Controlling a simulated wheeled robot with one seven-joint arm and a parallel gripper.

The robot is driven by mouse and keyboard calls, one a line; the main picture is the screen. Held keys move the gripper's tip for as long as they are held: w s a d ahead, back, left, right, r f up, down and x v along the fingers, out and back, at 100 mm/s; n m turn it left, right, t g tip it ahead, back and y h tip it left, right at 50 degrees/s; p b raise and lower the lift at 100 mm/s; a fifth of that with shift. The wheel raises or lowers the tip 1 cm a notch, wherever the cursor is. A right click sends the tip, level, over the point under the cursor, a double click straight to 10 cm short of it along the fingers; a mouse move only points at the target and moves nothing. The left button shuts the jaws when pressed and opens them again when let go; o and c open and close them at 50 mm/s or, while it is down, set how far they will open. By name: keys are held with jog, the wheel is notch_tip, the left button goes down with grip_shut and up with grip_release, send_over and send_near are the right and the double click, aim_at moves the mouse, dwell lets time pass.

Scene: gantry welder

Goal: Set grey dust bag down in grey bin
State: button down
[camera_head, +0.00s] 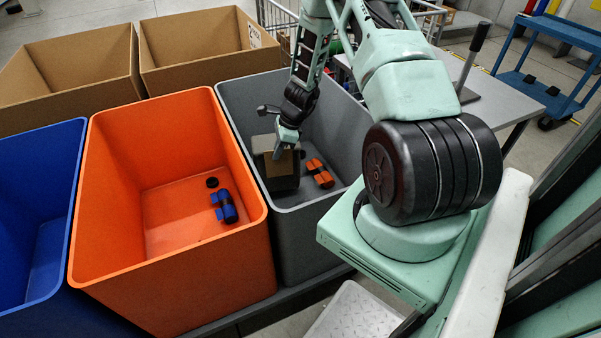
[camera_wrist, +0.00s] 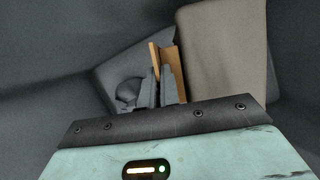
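The grey dust bag (camera_head: 284,184), a dark boxy bag with a brown card plate, is upright inside the grey bin (camera_head: 243,108), near its front left wall. My gripper (camera_head: 284,150) reaches down into the bin from above, at the bag's brown plate. In the wrist view, my gripper's fingers (camera_wrist: 163,90) are close together on the brown plate, with the greyish bag body (camera_wrist: 225,55) beside them. I cannot tell whether the bag's underside touches the bin floor.
An orange and black object (camera_head: 319,174) lies in the grey bin, right of the bag. An orange bin (camera_head: 120,125) with a blue object (camera_head: 225,206) stands to the left, then a blue bin (camera_head: 62,150). Cardboard boxes (camera_head: 75,70) stand behind. A grey table (camera_head: 497,95) is at right.

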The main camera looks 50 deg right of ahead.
aim_at(278, 161)
jog(key=shift+f+b, duration=1.65)
jog(key=shift+f, duration=0.7)
dwell(1.1)
dwell(0.4)
jog(key=c, duration=1.6)
grip_release()
jog(key=shift+o, duration=0.2)
jog(key=p+v, duration=0.3)
jog(key=v, duration=1.4)
jog(key=shift+r, duration=0.3)
jog(key=shift+a, duration=0.1)
